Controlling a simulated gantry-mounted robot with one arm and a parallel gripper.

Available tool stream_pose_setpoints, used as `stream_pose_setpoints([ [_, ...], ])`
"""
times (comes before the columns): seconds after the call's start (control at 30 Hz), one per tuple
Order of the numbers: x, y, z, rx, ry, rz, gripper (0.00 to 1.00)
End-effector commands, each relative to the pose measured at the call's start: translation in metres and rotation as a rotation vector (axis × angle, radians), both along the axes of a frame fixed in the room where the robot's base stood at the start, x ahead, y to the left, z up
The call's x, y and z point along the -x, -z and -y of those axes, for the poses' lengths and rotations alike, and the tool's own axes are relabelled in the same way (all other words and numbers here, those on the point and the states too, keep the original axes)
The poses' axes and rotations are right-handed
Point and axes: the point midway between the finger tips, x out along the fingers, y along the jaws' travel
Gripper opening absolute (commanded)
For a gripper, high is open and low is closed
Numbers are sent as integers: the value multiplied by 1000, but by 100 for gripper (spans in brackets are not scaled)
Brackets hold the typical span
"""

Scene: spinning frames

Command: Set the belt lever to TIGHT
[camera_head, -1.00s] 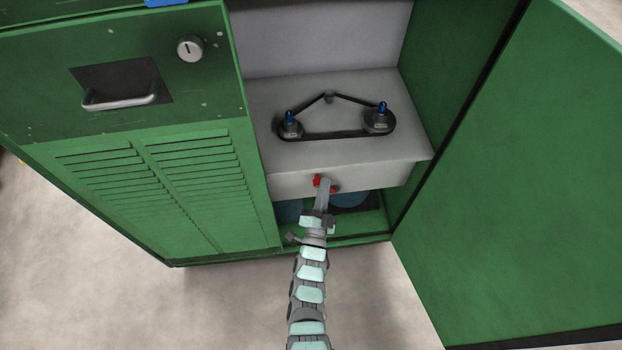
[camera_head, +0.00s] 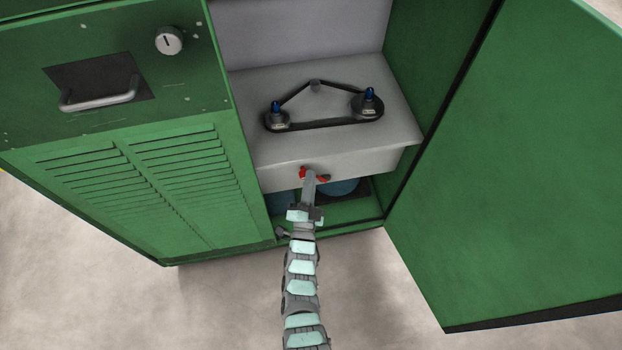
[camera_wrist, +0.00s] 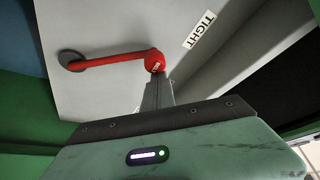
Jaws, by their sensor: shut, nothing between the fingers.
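The red belt lever (camera_wrist: 110,62) runs from a dark round pivot (camera_wrist: 72,62) to a red knob (camera_wrist: 154,60) in the wrist view. The white TIGHT label (camera_wrist: 200,30) is on the grey panel, up and right of the knob. In the head view the red lever (camera_head: 303,172) shows at the front face of the grey housing, partly hidden by my gripper (camera_head: 309,176). My gripper's fingers (camera_wrist: 156,82) are shut and empty. Their tips are at the knob; I cannot tell for sure whether they touch it.
The grey housing (camera_head: 345,150) carries a black belt (camera_head: 325,124) around two blue-topped pulleys. An open green door (camera_head: 530,190) stands at right. A louvred green panel (camera_head: 150,180) is at left. The floor in front is clear.

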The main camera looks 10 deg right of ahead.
Motion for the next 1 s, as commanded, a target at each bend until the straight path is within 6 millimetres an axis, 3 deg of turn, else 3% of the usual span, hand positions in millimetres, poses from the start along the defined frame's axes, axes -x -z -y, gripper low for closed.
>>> stream_pose_setpoints([
  [0.17, 1, -1, 0, -3, -6, -10, 0],
  [0.43, 6, -31, 19, 2, -4, -3, 0],
  [0.7, 67, -9, -3, 1, -4, -7, 0],
  [0.83, 85, -4, -8, 1, -4, -4, 0],
  [1.0, 94, -1, -11, 2, -2, 1, 0],
])
